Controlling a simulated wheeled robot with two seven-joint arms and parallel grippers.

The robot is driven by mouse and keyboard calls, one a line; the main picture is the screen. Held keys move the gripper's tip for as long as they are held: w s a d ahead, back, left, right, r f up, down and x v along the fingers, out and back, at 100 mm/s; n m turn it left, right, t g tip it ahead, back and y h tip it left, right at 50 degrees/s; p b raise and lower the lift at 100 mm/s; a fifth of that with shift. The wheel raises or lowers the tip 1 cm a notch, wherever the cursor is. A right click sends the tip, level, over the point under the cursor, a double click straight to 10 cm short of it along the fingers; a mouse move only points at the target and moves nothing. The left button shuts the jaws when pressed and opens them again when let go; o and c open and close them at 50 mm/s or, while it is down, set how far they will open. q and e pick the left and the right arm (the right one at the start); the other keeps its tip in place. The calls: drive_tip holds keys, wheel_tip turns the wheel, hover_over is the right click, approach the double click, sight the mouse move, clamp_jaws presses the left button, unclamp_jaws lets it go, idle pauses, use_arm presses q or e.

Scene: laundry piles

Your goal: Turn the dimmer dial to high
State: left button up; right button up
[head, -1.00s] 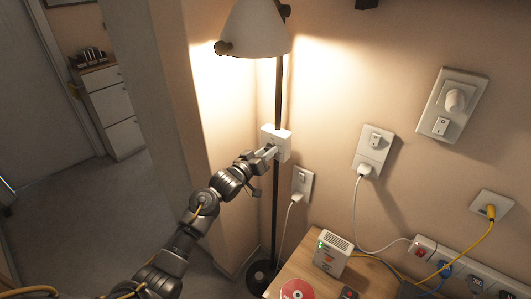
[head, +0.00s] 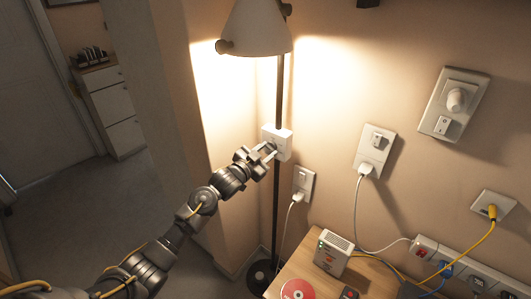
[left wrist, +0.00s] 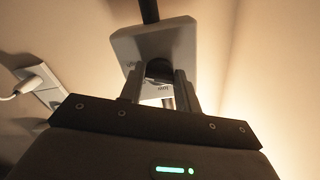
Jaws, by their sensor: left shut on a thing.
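A white dimmer box (head: 283,140) is mounted on the dark pole of a floor lamp. In the left wrist view, the box (left wrist: 128,50) fills the upper middle, with small dark marks on its face. The dark round dimmer dial (left wrist: 160,69) sits on that face. My left gripper (head: 270,152) reaches the front of the box. In the left wrist view, its two fingers (left wrist: 158,84) are closed on either side of the dial, partly hiding it. The dial's setting cannot be read. My right gripper is not in view.
The lamp shade (head: 255,30) is lit above the box. A wall plate with a round knob (head: 458,99), a switch plate (head: 375,150) and a plugged socket (head: 303,185) are on the right wall. A wooden table (head: 293,273) holds a white router (head: 334,253).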

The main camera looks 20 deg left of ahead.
use_arm(q)
drive_tip(key=shift+m, duration=0.6)
drive_tip(key=shift+a, duration=0.1)
drive_tip(key=o, duration=1)
drive_tip(key=shift+s, duration=0.1)
drive_tip(key=b+v, duration=0.1)
drive_tip(key=v, duration=0.9)
drive_tip(key=shift+s, duration=0.25)
